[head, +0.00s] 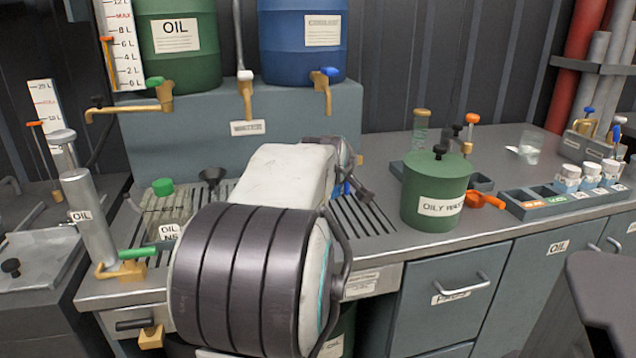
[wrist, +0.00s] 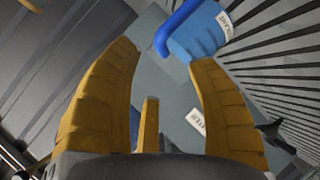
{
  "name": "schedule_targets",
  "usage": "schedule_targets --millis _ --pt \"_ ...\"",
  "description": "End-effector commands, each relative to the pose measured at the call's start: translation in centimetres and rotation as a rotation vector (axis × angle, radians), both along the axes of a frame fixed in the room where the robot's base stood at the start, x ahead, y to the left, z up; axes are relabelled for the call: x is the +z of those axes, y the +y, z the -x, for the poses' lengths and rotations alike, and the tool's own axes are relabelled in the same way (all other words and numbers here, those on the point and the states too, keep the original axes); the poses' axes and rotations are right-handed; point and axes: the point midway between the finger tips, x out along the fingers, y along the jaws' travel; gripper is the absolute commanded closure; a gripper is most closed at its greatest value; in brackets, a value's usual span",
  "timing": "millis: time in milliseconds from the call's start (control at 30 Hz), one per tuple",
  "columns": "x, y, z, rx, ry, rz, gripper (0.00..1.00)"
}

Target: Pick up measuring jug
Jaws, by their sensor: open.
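The measuring jug (wrist: 197,32), as I take it, is a blue vessel with a thick, curved darker blue handle and a white label, at the top of the wrist view. My gripper (wrist: 165,57) is open, its two yellow fingers spread and nothing between them. The jug lies beyond the fingertips, nearer the right finger; I see no contact. In the head view my arm hides most of this spot, and only a small blue patch (head: 341,188) shows beside it above the slatted drain.
A green waste pot (head: 436,200) stands right of my arm. A clear green-capped container (head: 166,210) and black funnel (head: 212,177) stand left. Brass taps (head: 327,88) jut out above the counter. A clear beaker (head: 529,147) stands at the back right.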

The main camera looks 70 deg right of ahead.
Motion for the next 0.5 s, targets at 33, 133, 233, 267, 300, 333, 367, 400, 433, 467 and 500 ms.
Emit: schedule_targets --millis 33,133,233,267,300,333,367,400,433,467,500 --pt "-0.3 -0.4 -0.1 0.000 0.000 -0.001 0.47" --pt "-0.6 -1.0 -0.2 -0.001 0.000 -0.001 0.47" --pt "-1.1 -2.0 -0.3 -0.003 0.001 -0.003 0.47" --pt "-1.3 -2.3 -0.3 -0.003 0.001 -0.002 0.47" --pt "-1.5 -2.8 -0.4 -0.004 0.001 -0.003 0.47" --pt "-1.7 -3.2 -0.4 -0.005 0.002 -0.003 0.47" --pt "-1.8 -3.5 -0.5 -0.005 0.001 -0.002 0.47" --pt "-2.1 -3.8 -0.6 -0.005 0.001 -0.001 0.47" --pt "-2.2 -4.1 -0.7 -0.005 0.001 -0.002 0.47" --pt "-2.2 -4.3 -0.7 -0.004 0.001 -0.001 0.47" --pt "-2.3 -4.6 -0.8 -0.004 0.001 -0.001 0.47"
